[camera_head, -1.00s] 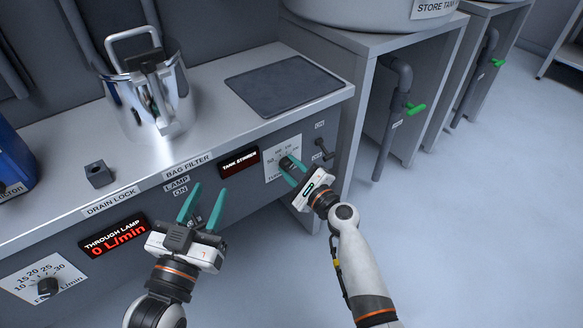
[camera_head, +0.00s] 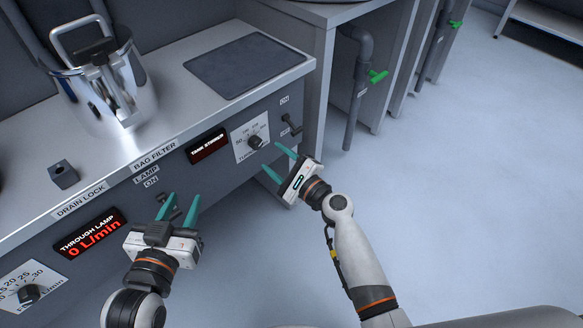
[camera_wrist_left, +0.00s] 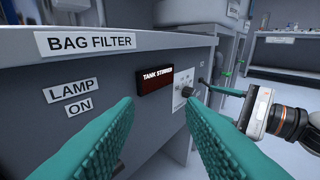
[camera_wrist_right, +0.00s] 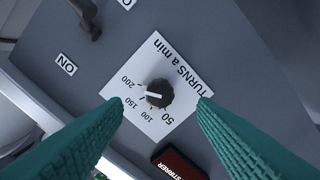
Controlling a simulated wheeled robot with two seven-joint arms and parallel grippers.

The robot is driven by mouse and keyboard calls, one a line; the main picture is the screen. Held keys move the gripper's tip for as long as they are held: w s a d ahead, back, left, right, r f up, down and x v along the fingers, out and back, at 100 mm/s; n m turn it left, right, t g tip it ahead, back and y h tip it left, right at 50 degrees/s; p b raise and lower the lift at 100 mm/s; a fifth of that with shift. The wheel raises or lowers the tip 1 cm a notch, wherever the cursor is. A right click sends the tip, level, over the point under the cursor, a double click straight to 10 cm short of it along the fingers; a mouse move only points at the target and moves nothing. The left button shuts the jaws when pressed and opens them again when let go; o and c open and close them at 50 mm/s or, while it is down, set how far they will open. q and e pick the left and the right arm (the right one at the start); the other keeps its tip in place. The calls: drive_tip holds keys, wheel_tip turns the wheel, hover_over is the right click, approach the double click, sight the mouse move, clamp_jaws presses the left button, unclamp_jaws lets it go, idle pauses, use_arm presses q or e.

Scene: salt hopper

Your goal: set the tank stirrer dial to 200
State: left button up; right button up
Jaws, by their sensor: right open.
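The tank stirrer dial (camera_head: 255,142) is a dark round knob on a white scale plate (camera_head: 240,152) on the bench front. In the right wrist view the knob (camera_wrist_right: 158,93) has a white mark pointing left, roughly between 150 and 200; the exact reading is hard to tell. My right gripper (camera_head: 271,163) is open and empty, backed off in front of the dial, its fingers either side of the knob in the right wrist view but not touching it. The tank stirrer display (camera_head: 208,146) looks dark with white lettering. My left gripper (camera_head: 178,208) is open and empty before the LAMP ON label.
A small lever (camera_head: 291,123) sits right of the dial, near the bench corner. A through lamp display (camera_head: 90,233) reads 0 L/min. A steel vessel (camera_head: 105,85) and a dark mat (camera_head: 248,64) are on the bench top. Open floor lies to the right.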

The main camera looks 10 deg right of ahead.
use_arm(q)
drive_tip(key=shift+s+a+f+g+y, duration=0.15)
drive_tip(key=shift+s+a+f+g, duration=0.1)
drive_tip(key=shift+f+g, duration=0.3)
drive_tip(key=shift+s+a+f+g+y, duration=0.1)
drive_tip(key=shift+s+f+g+y, duration=0.1)
drive_tip(key=shift+f+g, duration=0.35)
use_arm(e)
drive_tip(key=v, duration=0.5)
drive_tip(key=shift+s+d, duration=0.25)
drive_tip(key=shift+s, duration=0.1)
use_arm(q)
drive_tip(key=shift+f, duration=0.1)
